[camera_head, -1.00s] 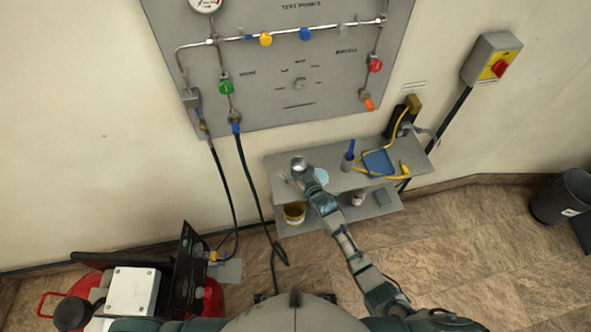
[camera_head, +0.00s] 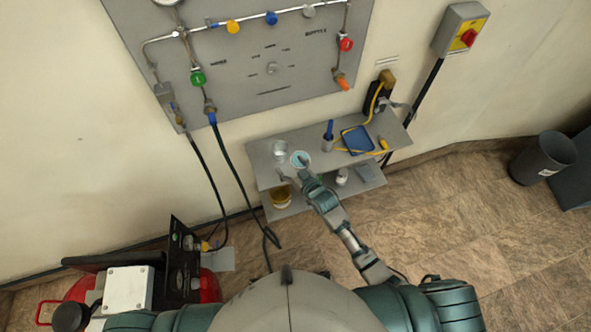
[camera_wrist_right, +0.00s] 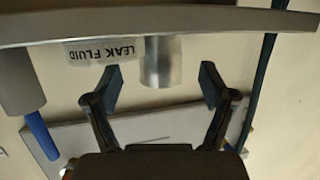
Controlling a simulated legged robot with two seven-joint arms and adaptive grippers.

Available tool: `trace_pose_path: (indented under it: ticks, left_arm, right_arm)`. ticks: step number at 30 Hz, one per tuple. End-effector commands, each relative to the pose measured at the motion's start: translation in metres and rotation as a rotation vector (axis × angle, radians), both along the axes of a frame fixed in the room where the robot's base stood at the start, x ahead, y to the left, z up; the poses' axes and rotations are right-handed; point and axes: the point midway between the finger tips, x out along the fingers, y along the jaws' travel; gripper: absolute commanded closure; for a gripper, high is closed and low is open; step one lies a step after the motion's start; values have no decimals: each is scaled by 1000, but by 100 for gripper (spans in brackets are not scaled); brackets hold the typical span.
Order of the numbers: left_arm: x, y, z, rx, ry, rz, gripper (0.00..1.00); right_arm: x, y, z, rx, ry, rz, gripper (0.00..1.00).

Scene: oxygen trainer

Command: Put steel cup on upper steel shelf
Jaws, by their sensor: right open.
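The steel cup (camera_head: 280,148) stands on the upper steel shelf (camera_head: 263,172), near its left end, in the head view. In the wrist view the cup (camera_wrist_right: 162,62) appears upside down, between and just beyond the fingers, with gaps on both sides. My right gripper (camera_head: 292,177) is at the shelf's front edge, just in front of the cup, and in the wrist view it (camera_wrist_right: 160,90) is open and empty. My left gripper is not in view.
A container of pale blue fluid (camera_head: 300,159) stands right of the cup. Further right are a holder with a blue handle (camera_head: 328,143), a blue tray (camera_head: 357,139) and a yellow cable. A gauge panel (camera_head: 240,90) is above.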

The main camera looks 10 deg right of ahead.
Motion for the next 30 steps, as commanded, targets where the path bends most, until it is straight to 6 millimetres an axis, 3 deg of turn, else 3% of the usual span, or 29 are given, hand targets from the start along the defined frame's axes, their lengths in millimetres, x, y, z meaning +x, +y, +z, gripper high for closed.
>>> trace_pose_path:
  ticks: [3, 9, 30]
  left_arm:
    - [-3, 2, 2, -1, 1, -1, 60]
    - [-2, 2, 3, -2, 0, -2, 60]
    - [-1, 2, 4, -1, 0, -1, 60]
  right_arm:
    - [-20, -9, 11, 1, -5, 1, 17]
    - [-37, -16, 18, 1, -8, 1, 17]
    - [-39, -17, 20, 3, -12, 1, 17]
